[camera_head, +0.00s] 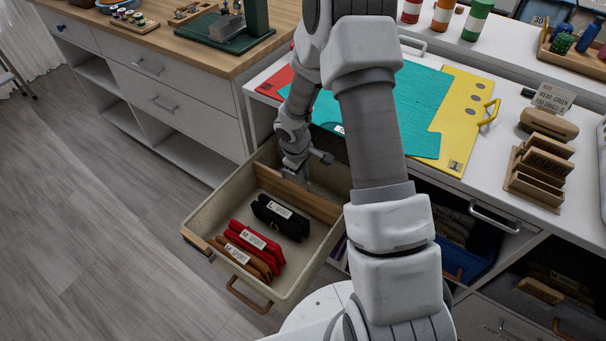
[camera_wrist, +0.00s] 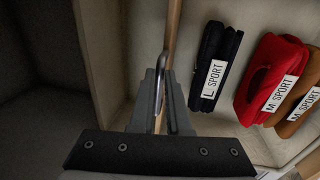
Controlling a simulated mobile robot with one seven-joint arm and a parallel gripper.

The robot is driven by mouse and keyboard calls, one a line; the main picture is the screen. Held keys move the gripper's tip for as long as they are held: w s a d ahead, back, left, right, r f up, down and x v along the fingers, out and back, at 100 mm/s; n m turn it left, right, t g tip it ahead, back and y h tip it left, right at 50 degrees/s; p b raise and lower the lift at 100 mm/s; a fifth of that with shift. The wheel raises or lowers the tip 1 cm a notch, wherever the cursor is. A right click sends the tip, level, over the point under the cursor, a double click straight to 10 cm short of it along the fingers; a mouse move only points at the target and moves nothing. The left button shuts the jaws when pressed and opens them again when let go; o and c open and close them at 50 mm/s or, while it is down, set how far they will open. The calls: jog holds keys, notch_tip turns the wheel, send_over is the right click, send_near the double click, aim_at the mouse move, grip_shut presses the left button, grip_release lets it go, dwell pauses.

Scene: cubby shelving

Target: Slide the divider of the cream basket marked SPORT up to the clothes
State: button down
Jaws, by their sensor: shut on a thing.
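The cream basket (camera_head: 222,207) is pulled out of the shelving at lower centre. Its wooden divider (camera_head: 322,206) stands upright across the rear part; it shows as a thin strip in the wrist view (camera_wrist: 174,30). My gripper (camera_head: 303,176) reaches down into the basket and is shut on the divider, one finger on each side, in the wrist view (camera_wrist: 161,100). Folded clothes stand in front of the divider: black labelled L SPORT (camera_head: 270,222), red labelled M SPORT (camera_head: 266,250), and brown labelled M SPORT (camera_head: 256,263). A gap of bare floor separates the divider from the black clothes.
Above are a white counter with a teal mat (camera_head: 405,105) and a yellow board (camera_head: 460,130). A wooden organiser (camera_head: 540,170) stands to the right. A blue bin (camera_head: 465,262) sits in the neighbouring cubby.

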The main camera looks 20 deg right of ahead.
dwell(0.6)
jog(key=s+a+b, duration=0.5)
jog(key=s+a, duration=0.1)
jog(key=a, duration=0.2)
jog(key=shift+s+a, duration=0.2)
jog(key=shift+s, duration=0.15)
jog(key=c, duration=0.9)
grip_release()
jog(key=a+r+p, duration=0.1)
jog(key=r+p, duration=0.1)
jog(key=r, duration=0.3)
jog(key=s+r+p, duration=0.1)
jog(key=r+p, duration=0.1)
jog(key=r, duration=0.4)
jog(key=s+a+r+p, duration=0.1)
jog(key=r+p, duration=0.1)
jog(key=r, duration=0.4)
jog(key=shift+a+r, duration=0.1)
jog(key=shift+a, duration=0.2)
